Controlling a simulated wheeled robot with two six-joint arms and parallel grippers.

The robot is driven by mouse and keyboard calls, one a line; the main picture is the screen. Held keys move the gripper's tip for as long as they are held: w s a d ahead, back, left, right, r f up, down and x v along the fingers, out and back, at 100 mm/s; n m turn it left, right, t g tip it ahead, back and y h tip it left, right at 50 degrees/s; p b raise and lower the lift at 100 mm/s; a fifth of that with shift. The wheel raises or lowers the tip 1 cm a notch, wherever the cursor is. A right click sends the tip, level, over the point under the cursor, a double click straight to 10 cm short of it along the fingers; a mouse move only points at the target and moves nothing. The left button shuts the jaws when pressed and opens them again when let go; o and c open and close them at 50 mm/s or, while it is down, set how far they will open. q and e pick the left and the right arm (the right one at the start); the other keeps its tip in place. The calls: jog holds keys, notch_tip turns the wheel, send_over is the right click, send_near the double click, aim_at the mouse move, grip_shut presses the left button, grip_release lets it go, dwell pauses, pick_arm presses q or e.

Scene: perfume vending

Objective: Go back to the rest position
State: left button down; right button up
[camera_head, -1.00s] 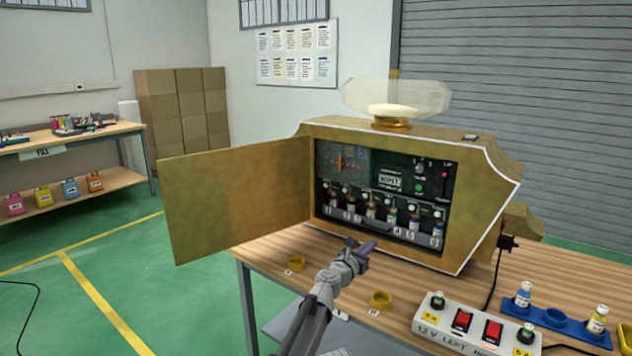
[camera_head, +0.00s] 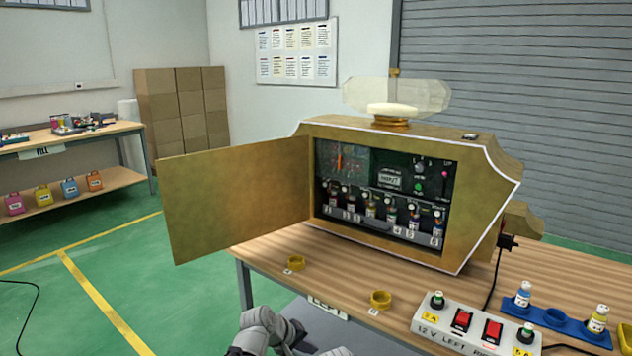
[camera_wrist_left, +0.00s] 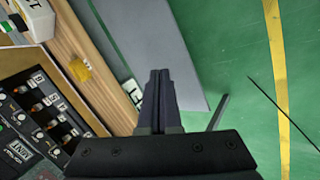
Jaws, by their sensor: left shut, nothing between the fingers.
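My left gripper (camera_wrist_left: 160,74) is shut and empty in the left wrist view, with its two dark fingers together. They point past the edge of the wooden table, over a grey surface and the green floor. In the head view my left arm is folded at the bottom edge, in front of the table (camera_head: 279,254); its gripper is hard to make out there. The gripper is apart from the perfume machine (camera_head: 475,195), whose front door (camera_head: 238,200) stands open at the left. My right gripper is not in view.
A white switch box (camera_head: 476,326) with red switches and a blue holder (camera_head: 556,320) with small bottles stand at the right.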

pick_arm(q)
jog(key=s+a+f+m+g+y, duration=0.2)
jog(key=s+a+m+y, duration=0.1)
jog(key=s+a, duration=0.4)
jog(key=s+a+f+m+g+y, duration=0.2)
jog(key=s+a+f+m+y, duration=0.1)
jog(key=s+a, duration=0.45)
jog(key=s+d+f+m+g+y+b, duration=0.1)
jog(key=s+d+f+m+b, duration=0.35)
jog(key=d+f+b, duration=0.6)
notch_tip(320, 180, up, 30)
jog(key=p, duration=2.9)
jog(key=shift+s+f+n, duration=0.15)
jog(key=shift+s+n, duration=0.2)
jog(key=shift+s, duration=0.1)
jog(key=shift+a, duration=0.1)
